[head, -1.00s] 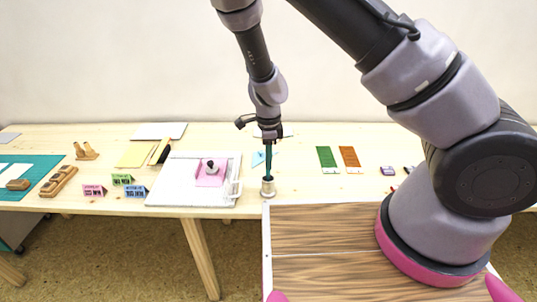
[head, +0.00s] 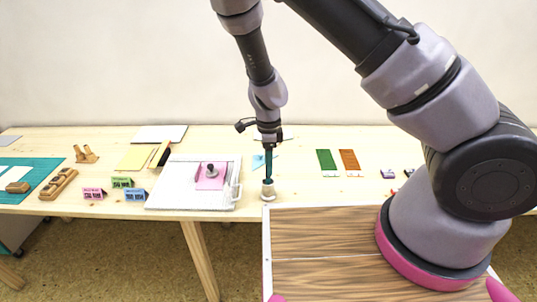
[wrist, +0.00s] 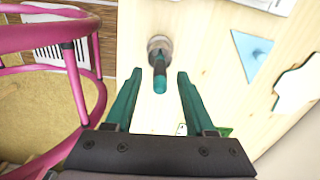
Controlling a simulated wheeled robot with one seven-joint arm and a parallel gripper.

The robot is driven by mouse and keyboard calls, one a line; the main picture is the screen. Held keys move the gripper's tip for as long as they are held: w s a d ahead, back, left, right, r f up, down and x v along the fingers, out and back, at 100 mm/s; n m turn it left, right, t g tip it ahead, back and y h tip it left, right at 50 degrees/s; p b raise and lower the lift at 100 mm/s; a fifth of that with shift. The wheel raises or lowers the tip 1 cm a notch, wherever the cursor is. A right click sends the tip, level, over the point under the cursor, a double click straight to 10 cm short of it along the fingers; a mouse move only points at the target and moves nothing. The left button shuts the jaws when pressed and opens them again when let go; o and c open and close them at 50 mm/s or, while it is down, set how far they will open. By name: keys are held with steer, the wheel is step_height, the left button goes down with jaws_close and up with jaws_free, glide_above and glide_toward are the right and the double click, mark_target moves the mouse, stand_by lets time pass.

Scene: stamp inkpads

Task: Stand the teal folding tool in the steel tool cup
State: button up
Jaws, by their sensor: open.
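The steel tool cup (head: 268,195) stands near the front edge of the table, and it also shows in the wrist view (wrist: 159,44). The teal folding tool (wrist: 160,80) stands in the cup, its upper end pointing up toward the wrist camera. In the head view it is hard to tell apart from my teal fingers. My gripper (wrist: 158,76) is open and points down over the cup. Its two fingers lie on either side of the tool in the wrist view, apart from it. The tool's lower end is hidden inside the cup.
A white tray (head: 160,200) with a pink pad (head: 216,184) is left of the cup. A light-blue triangle (wrist: 254,52) lies nearby. Green (head: 326,160) and orange (head: 349,160) pads lie to the right. A wood-grain surface (head: 320,235) is in front.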

step_height(320, 180, up, 10)
steer(key=shift+f, duration=0.1)
steer(key=shift+r, duration=0.25)
stand_by(0.6)
steer(key=shift+d+r, duration=0.15)
steer(key=shift+r, duration=0.15)
steer(key=s+d+r+n+t+y, duration=0.1)
steer(key=d+r+n+y, duration=0.1)
steer(key=d+r, duration=0.35)
steer(key=s+d+r+n+y, duration=0.1)
steer(key=d+r+n, duration=0.2)
steer(key=r, duration=0.6)
steer(key=s+d+r+n+t+y, duration=0.1)
steer(key=d+r+n+y, duration=0.1)
steer(key=d+r, duration=0.35)
steer(key=s+d+r+n+t+h, duration=0.3)
steer(key=s+d+r+n+t, duration=0.2)
steer(key=s+d+r, duration=0.3)
step_height(320, 180, up, 4)
steer(key=shift+s+d+f+n, duration=0.1)
steer(key=shift+s+d+n, duration=0.05)
steer(key=shift+s+n, duration=0.45)
